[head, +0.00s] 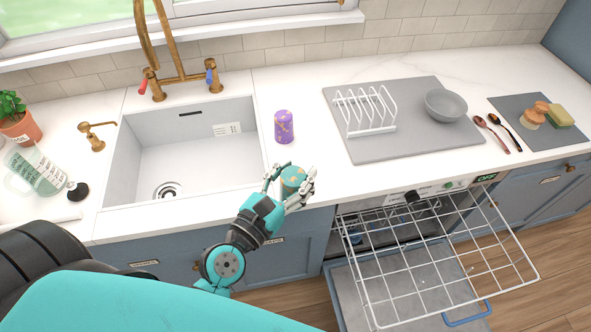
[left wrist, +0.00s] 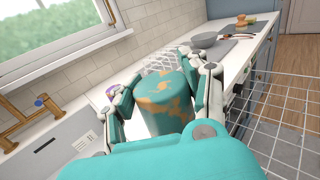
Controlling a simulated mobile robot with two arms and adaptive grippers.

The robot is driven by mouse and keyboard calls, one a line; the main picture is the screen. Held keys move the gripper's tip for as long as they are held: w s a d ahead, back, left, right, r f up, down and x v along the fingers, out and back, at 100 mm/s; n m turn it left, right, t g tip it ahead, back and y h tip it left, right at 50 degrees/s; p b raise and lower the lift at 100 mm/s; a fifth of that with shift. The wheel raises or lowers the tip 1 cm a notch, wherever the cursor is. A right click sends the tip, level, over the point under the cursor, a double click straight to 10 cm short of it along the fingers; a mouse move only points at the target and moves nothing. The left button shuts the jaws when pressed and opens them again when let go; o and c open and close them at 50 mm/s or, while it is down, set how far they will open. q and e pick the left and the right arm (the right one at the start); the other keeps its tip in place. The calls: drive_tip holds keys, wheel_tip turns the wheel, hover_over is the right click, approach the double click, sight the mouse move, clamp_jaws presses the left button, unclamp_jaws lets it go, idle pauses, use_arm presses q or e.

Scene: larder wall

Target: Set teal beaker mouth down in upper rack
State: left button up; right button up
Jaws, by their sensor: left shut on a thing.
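The teal beaker (head: 293,178) has orange patches and is held at the counter's front edge, right of the sink. It also shows large in the left wrist view (left wrist: 165,100). My left gripper (head: 290,184) is shut on it, with fingers on both sides. Its closed-looking end faces up in the wrist view; its lower end is hidden. The upper rack (head: 440,255) is a white wire rack pulled out of the open dishwasher, to the right of and below the gripper. It looks empty. My right gripper is in neither view.
A purple cup (head: 284,127) stands on the counter just behind the beaker. A grey mat (head: 430,140) bears a white dish rack (head: 366,112) and a grey bowl (head: 445,105). The sink (head: 190,150) is at left. The dishwasher door (head: 405,295) lies open below the rack.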

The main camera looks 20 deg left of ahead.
use_arm(q)
wheel_tip(320, 180, up, 4)
drive_tip(key=p, duration=0.3)
drive_tip(key=shift+f, duration=0.25)
